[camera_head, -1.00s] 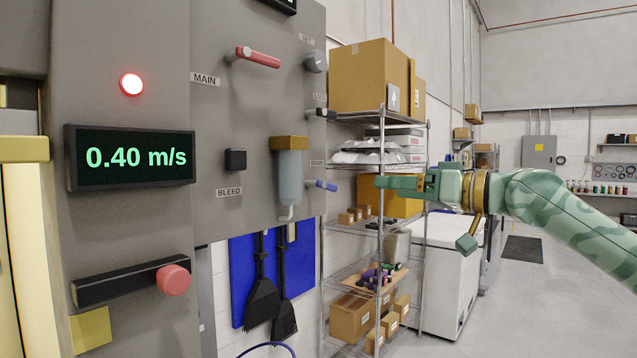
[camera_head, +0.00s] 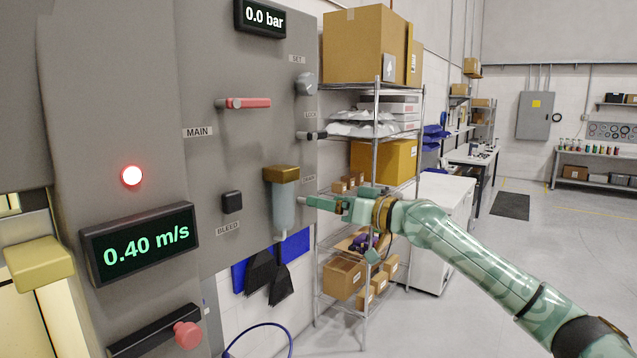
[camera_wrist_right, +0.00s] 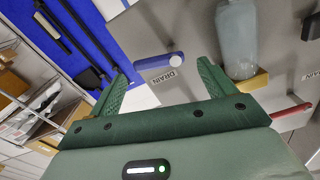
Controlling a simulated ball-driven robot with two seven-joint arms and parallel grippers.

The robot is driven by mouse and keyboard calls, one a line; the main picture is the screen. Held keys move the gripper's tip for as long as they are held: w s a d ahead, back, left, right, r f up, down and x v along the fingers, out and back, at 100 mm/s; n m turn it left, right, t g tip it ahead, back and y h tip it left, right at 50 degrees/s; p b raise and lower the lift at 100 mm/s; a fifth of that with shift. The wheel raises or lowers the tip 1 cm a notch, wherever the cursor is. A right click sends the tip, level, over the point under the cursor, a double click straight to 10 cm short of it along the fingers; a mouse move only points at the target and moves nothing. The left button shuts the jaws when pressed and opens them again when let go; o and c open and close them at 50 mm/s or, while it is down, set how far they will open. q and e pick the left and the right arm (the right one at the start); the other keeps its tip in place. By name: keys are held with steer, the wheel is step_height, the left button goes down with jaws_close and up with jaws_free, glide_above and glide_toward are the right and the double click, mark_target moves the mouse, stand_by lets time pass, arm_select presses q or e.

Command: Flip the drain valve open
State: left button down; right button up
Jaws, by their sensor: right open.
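The drain valve has a short blue lever (camera_wrist_right: 155,66) with a paler round end, beside the DRAIN label (camera_wrist_right: 166,80) on the grey panel. In the right wrist view the lever lies across the gap ahead of my open right gripper (camera_wrist_right: 161,72), between the lines of its two green fingers. I cannot tell whether they touch it. In the head view my right gripper (camera_head: 318,203) reaches the panel's right edge just below the DRAIN label (camera_head: 308,181); the lever is mostly hidden there. My left gripper is out of view.
A clear cylinder with a brass cap (camera_head: 281,174) hangs just left of the gripper. A red MAIN lever (camera_head: 245,103), a black BLEED knob (camera_head: 232,202) and a black LOCK lever (camera_head: 311,135) are also on the panel. A wire shelf (camera_head: 377,110) with boxes stands behind.

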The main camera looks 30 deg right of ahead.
mark_target(305, 194)
steer(key=x, duration=0.4)
steer(key=shift+p, duration=0.4)
steer(key=shift+f, duration=0.1)
steer(key=c, duration=1)
steer(key=shift+n+b, duration=0.65)
steer(key=shift+n, duration=0.15)
steer(key=shift+r+n, duration=0.3)
steer(key=shift+n, duration=0.4)
steer(key=o, duration=1)
steer(key=shift+s, duration=0.1)
